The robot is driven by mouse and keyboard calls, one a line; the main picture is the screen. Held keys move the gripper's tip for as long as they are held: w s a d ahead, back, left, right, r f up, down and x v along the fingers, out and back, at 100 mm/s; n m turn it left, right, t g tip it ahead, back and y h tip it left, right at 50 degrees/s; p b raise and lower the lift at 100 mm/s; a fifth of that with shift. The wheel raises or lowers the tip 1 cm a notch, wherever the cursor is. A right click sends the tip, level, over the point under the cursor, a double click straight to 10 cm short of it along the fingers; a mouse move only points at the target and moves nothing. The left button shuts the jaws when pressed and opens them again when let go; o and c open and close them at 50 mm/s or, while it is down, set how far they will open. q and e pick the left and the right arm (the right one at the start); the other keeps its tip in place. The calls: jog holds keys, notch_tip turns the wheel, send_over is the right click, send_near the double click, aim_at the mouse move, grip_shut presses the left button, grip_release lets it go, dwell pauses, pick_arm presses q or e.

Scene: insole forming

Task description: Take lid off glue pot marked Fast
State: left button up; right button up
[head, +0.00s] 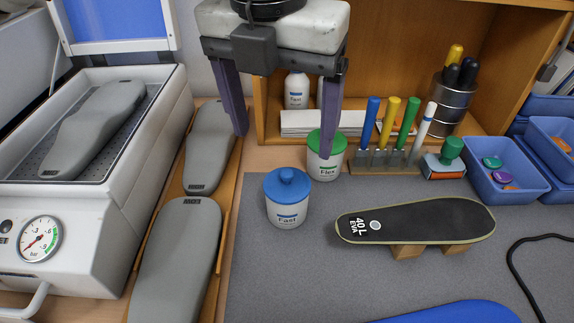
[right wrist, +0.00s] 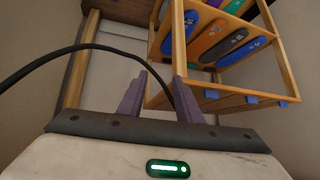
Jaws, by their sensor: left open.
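The glue pot marked Fast (head: 288,212) stands upright on the grey mat, a white pot with its blue knobbed lid (head: 287,184) on. Behind it to the right stands the pot marked Flex (head: 325,165) with a green lid, partly covered by one of my fingers. My left gripper (head: 284,145) is open and empty, its two fingers pointing down above and behind the Fast pot, apart from its lid. My right gripper (right wrist: 160,92) shows only in the right wrist view, with its two fingers apart and nothing seen between them.
A dark insole (head: 415,220) rests on wooden blocks right of the Fast pot. Colored-handled tools stand in a rack (head: 385,160) behind. Grey lasts (head: 178,255) and a press with a gauge (head: 42,237) are at left. Blue bins (head: 505,180) are at right. A black cable crosses the right wrist view.

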aim_at(286, 173)
pick_arm(q)
notch_tip(286, 173, down, 4)
jog(key=shift+w+d+r, duration=0.1)
jog(key=f, duration=0.2)
jog(key=w+f+p, duration=0.1)
jog(key=f, duration=0.2)
jog(key=shift+w+d+f, duration=0.2)
jog(key=shift+w+f, duration=0.05)
jog(key=shift+f, duration=0.1)
jog(key=shift+c, duration=0.5)
jog(key=c, duration=1)
